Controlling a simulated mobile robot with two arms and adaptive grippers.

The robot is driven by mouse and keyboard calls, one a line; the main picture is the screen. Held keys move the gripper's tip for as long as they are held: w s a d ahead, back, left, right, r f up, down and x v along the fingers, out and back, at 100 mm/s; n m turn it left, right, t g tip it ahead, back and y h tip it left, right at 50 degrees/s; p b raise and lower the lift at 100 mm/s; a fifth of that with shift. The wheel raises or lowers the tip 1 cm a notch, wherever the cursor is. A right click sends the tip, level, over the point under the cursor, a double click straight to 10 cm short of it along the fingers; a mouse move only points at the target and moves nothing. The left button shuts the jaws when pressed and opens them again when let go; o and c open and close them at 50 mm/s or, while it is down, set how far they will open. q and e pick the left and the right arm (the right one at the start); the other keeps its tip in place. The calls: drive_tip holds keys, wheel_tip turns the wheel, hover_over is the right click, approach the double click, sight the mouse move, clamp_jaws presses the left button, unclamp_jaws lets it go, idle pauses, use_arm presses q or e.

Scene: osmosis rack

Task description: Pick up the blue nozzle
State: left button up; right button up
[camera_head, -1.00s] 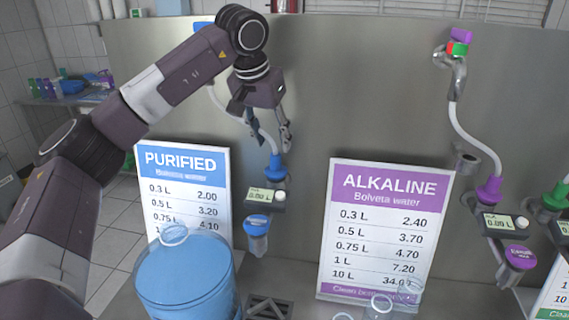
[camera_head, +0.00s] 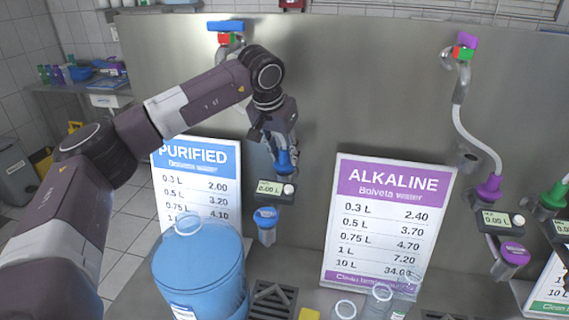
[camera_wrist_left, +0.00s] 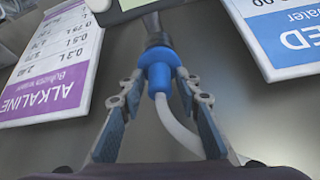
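The blue nozzle (camera_head: 284,163) sits on the steel rack above the purified-water display, with a white hose running from it. In the left wrist view the blue nozzle (camera_wrist_left: 157,70) is upside down, its collar seated in a dark holder. My left gripper (camera_head: 279,150) points down at the nozzle and partly hides it. In the wrist view the two fingers of my left gripper (camera_wrist_left: 158,84) stand open on either side of the nozzle. A small gap shows on the left; whether the right finger touches is unclear. My right gripper is out of view.
The purified sign (camera_head: 193,182) and alkaline sign (camera_head: 385,225) flank the nozzle. A small display (camera_head: 272,189) is just below it. A blue water container (camera_head: 200,270) stands at the front. A purple nozzle (camera_head: 489,188) is farther right.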

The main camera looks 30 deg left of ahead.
use_arm(q)
clamp_jaws()
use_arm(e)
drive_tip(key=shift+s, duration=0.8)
use_arm(q)
drive_tip(key=shift+r, duration=0.1)
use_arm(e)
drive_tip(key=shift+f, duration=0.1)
use_arm(q)
drive_tip(key=shift+w+r+b, duration=0.1)
drive_tip(key=shift+r+b, duration=0.25)
drive_tip(key=shift+r, duration=0.2)
wheel_tip(320, 180, up, 8)
drive_tip(key=shift+d+r+b, duration=0.1)
drive_tip(key=shift+b, duration=0.95)
wheel_tip(320, 180, up, 15)
drive_tip(key=p, duration=0.6)
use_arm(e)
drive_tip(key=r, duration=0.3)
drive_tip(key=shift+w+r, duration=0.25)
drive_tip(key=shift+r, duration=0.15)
use_arm(q)
drive_tip(key=shift+p, duration=0.3)
